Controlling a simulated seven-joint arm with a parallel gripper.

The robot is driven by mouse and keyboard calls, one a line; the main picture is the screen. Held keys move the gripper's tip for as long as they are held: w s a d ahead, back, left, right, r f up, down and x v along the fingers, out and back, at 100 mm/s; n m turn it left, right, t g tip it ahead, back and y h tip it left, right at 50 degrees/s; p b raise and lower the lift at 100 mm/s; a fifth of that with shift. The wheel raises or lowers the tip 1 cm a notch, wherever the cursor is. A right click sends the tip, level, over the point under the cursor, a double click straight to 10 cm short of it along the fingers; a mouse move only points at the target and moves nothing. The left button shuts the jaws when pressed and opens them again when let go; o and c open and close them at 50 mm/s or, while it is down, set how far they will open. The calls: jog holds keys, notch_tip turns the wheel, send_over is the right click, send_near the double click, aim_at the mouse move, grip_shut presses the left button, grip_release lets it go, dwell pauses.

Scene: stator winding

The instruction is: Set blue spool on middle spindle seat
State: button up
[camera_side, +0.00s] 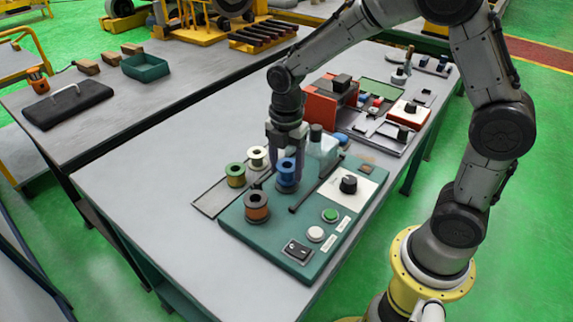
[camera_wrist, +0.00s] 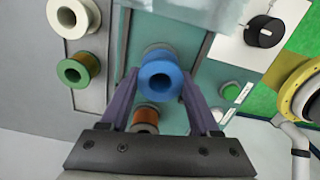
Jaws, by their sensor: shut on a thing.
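My gripper (camera_side: 287,150) points down over the green winding base and is shut on the blue spool (camera_side: 287,174). In the wrist view the blue spool (camera_wrist: 161,78) sits between the two fingers (camera_wrist: 160,90), its round hub facing the camera. It appears held above the base, but the gap below it is hard to judge. A copper spool (camera_side: 257,206) stands upright on the base's front end; it also shows partly hidden in the wrist view (camera_wrist: 146,117). A grey round part (camera_wrist: 156,48) shows just behind the blue spool's rim. The middle spindle seat cannot be made out clearly.
A green spool (camera_side: 235,175) and a white spool (camera_side: 258,157) stand on a dark strip left of the base (camera_side: 243,228). A black knob (camera_side: 348,184) and buttons are on its right side. A pale block (camera_side: 322,150) stands behind the gripper. The table's front left is clear.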

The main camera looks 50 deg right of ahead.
jog(key=shift+f, duration=0.55)
dwell(0.4)
jog(key=o, duration=1.4)
jog(key=shift+o, duration=0.4)
jog(key=shift+r, duration=0.1)
jog(key=shift+r, duration=3.45)
